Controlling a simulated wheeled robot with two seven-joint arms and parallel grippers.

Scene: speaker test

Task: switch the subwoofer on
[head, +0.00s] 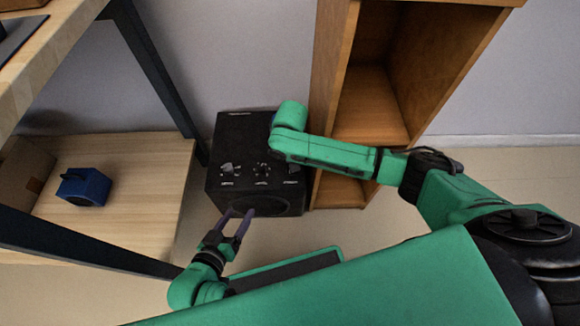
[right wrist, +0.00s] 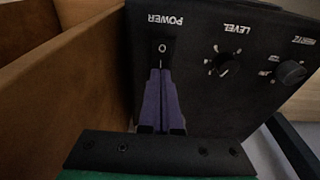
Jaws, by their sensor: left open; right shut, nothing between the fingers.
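The subwoofer (head: 240,140) is a black box on the floor in the head view, with its control panel facing up. In the right wrist view its power switch (right wrist: 163,48) is a black rocker with a white "O" mark, under an upside-down POWER label. My right gripper (right wrist: 160,73) is shut and empty, its purple fingertips right at the rocker's near end; I cannot tell whether they touch. My left gripper (head: 240,212) is open and empty just in front of the subwoofer.
A level knob (right wrist: 223,66) and another knob (right wrist: 290,72) sit beside the switch. A wooden shelf unit (head: 330,100) stands close on the subwoofer's right. A table with a lower shelf (head: 130,200) holding a blue box (head: 84,186) is at the left.

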